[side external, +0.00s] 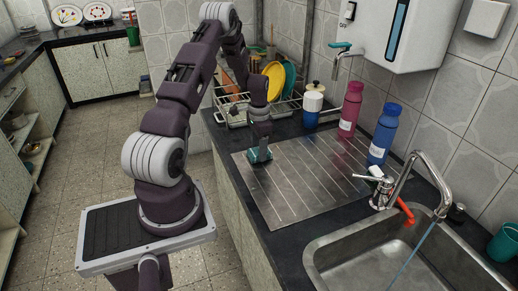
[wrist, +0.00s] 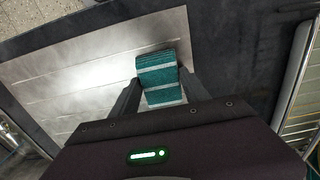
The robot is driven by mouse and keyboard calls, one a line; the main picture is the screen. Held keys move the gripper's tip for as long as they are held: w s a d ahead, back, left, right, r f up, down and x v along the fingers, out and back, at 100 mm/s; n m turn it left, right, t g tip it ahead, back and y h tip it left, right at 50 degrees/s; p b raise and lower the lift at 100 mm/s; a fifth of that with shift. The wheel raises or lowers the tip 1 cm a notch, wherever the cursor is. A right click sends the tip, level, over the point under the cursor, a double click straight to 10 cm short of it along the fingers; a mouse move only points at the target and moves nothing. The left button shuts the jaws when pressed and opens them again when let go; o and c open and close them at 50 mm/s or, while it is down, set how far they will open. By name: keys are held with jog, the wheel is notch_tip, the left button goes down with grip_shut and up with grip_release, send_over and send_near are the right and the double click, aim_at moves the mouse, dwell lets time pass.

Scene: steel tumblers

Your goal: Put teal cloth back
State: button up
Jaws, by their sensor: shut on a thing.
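The teal cloth (wrist: 158,76) is a small folded block with pale stripes. In the wrist view my gripper (wrist: 160,85) has a finger on each side of it and is shut on it. In the side view the cloth (side external: 258,155) is at the far left corner of the ribbed steel drainboard (side external: 300,185), below my gripper (side external: 260,146). I cannot tell whether the cloth touches the drainboard or is slightly above it.
A dish rack (side external: 235,112) with plates stands behind my gripper. A white and blue jar (side external: 313,105), a pink bottle (side external: 350,108) and a blue bottle (side external: 384,133) line the wall side. The sink (side external: 345,250) and faucet (side external: 405,180) are at right. Most of the drainboard is clear.

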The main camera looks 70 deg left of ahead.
jog(key=shift+f, duration=0.1)
jog(key=o, duration=1.3)
